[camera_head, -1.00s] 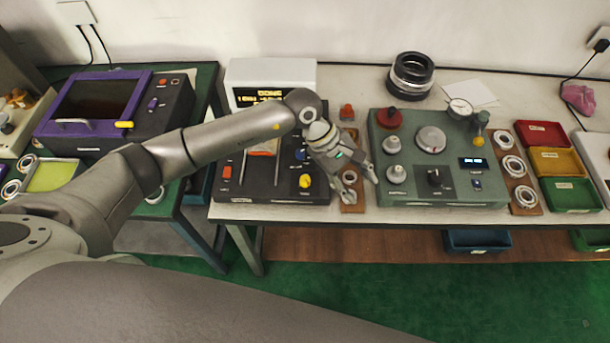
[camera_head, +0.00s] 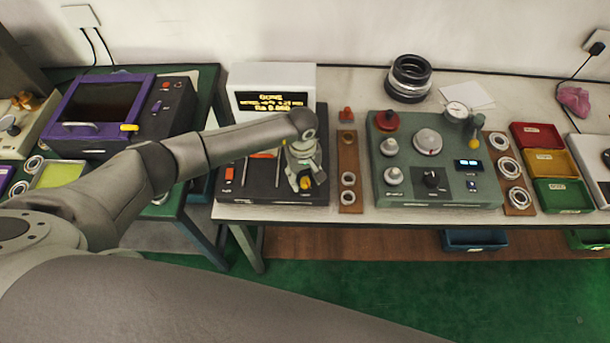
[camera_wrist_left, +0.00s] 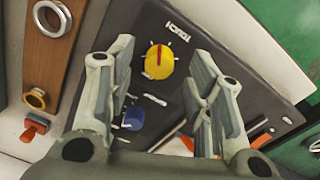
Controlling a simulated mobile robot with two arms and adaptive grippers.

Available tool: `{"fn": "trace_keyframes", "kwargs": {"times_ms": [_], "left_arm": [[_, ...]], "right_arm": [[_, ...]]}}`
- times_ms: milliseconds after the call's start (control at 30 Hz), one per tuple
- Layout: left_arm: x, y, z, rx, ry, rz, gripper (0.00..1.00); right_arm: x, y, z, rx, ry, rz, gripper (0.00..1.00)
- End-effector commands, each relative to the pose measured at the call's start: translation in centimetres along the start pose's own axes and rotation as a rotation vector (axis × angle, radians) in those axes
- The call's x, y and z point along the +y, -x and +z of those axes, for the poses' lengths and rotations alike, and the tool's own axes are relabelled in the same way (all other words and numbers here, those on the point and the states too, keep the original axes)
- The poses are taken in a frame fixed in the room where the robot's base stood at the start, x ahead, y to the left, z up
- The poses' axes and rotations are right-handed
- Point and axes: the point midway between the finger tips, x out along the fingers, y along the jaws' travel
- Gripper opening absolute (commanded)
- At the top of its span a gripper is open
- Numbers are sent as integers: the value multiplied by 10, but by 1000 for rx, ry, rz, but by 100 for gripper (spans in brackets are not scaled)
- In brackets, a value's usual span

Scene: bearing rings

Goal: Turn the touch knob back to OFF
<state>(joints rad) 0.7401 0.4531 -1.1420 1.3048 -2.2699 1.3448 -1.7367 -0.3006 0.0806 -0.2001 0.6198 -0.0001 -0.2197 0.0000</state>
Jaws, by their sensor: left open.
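The yellow knob (camera_head: 306,183), with a red pointer line, is on the front right of the dark tester panel (camera_head: 255,188). It also shows in the left wrist view (camera_wrist_left: 158,70), beside a white printed label too small to read surely. My left gripper (camera_head: 306,187) points down over this knob. In the left wrist view my left gripper (camera_wrist_left: 161,58) is open, with its fingers on either side of the knob and nothing held. I cannot tell whether the fingers touch it. My right gripper is not in view.
A white display box (camera_head: 270,82) with yellow text stands behind the panel. A wooden strip with rings (camera_head: 347,160) and a green control box (camera_head: 440,165) lie to the right. A purple-framed machine (camera_head: 100,110) is at left.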

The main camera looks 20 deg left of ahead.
Motion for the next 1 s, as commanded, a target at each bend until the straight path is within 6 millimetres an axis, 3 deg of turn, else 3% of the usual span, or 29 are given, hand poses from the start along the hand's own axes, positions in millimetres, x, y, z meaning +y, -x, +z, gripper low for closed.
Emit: {"fn": "trace_keyframes", "kwargs": {"times_ms": [200,533,900,1000], "left_arm": [[0,-15,0,0,0,0,47],[0,-18,0,0,1,1,47],[0,-17,0,0,1,1,1],[0,-17,0,1,3,1,1]], "right_arm": [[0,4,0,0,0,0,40],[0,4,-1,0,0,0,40],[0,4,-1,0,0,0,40],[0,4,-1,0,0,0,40]]}}
